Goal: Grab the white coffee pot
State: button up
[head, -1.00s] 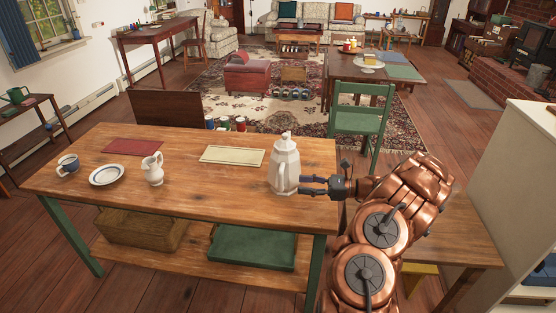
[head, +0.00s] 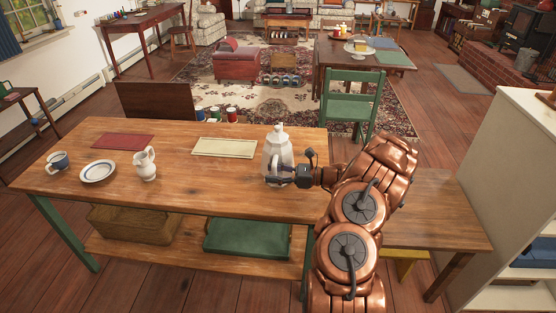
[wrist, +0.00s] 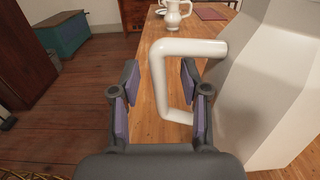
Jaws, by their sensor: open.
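The white coffee pot (head: 277,151) stands upright on the wooden table (head: 110,197), near its right end. It is tall and faceted with a lidded top. In the wrist view its body (wrist: 275,85) fills the right side, and its white handle (wrist: 157,80) comes out toward the left. My gripper (head: 272,181) is at the pot's lower front in the head view. In the wrist view my gripper (wrist: 160,95) is open, with its two purple-padded fingers on either side of the handle. I cannot tell whether either finger touches the handle.
A small white pitcher (head: 145,164), a plate (head: 98,171) and a blue-and-white mug (head: 58,161) stand on the table's left half. A cream mat (head: 224,147) and a red mat (head: 123,141) lie behind. A cream cabinet (head: 500,170) stands at the right.

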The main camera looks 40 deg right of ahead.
grip_shut()
dwell(0.3)
dwell(0.5)
